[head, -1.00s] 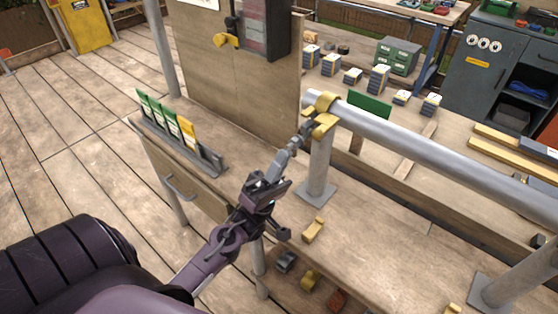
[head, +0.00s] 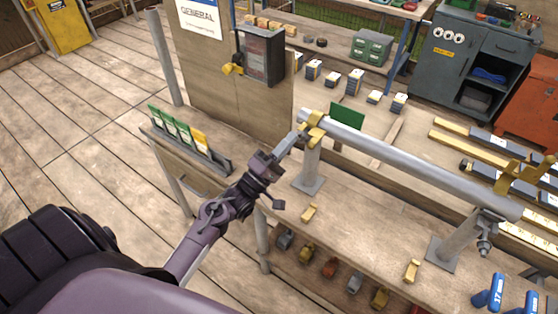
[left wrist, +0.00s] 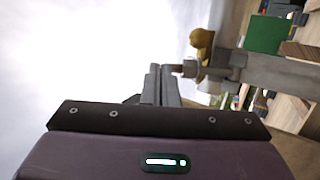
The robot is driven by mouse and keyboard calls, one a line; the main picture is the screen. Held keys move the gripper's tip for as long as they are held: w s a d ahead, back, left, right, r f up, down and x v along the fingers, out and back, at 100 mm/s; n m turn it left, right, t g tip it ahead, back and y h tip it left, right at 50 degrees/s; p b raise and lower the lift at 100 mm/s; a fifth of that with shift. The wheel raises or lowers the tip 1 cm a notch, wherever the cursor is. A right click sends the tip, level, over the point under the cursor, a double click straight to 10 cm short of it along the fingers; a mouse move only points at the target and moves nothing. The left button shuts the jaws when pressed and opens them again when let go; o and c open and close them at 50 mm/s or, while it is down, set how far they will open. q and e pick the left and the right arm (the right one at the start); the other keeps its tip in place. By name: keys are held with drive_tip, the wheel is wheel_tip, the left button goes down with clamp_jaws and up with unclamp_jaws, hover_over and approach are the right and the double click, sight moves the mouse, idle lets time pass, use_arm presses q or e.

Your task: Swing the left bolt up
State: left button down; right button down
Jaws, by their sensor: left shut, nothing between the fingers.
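The grey pipe (head: 410,158) lies across posts above the bench. A yellow clamp (head: 315,124) sits around its left end. In the left wrist view the clamp (left wrist: 202,40) is beyond my fingers, with the grey left bolt (left wrist: 188,68) beside it, pointing toward the fingertips. My left gripper (head: 297,138) is shut and empty, its tips close to the bolt; I cannot tell whether they touch. It also shows in the left wrist view (left wrist: 165,70). In the head view the fingers and clamp partly hide the bolt. My right gripper is out of view.
A second yellow clamp (head: 512,176) stands open at the pipe's right end, with a grey bolt (head: 485,240) hanging below. A card rack (head: 190,150) and upright board (head: 215,90) are left of the pipe. Blue tools (head: 490,292) show at bottom right.

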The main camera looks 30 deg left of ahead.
use_arm(q)
drive_tip(key=shift+a+p+x, duration=0.15)
drive_tip(key=shift+a+x, duration=0.05)
drive_tip(key=shift+x, duration=0.75)
drive_tip(key=shift+a+p+x, duration=0.2)
drive_tip(key=shift+x, duration=0.75)
drive_tip(key=shift+a+p+x, duration=0.15)
drive_tip(key=shift+x, duration=0.8)
drive_tip(key=shift+w+r, duration=0.1)
drive_tip(key=shift+r, duration=0.05)
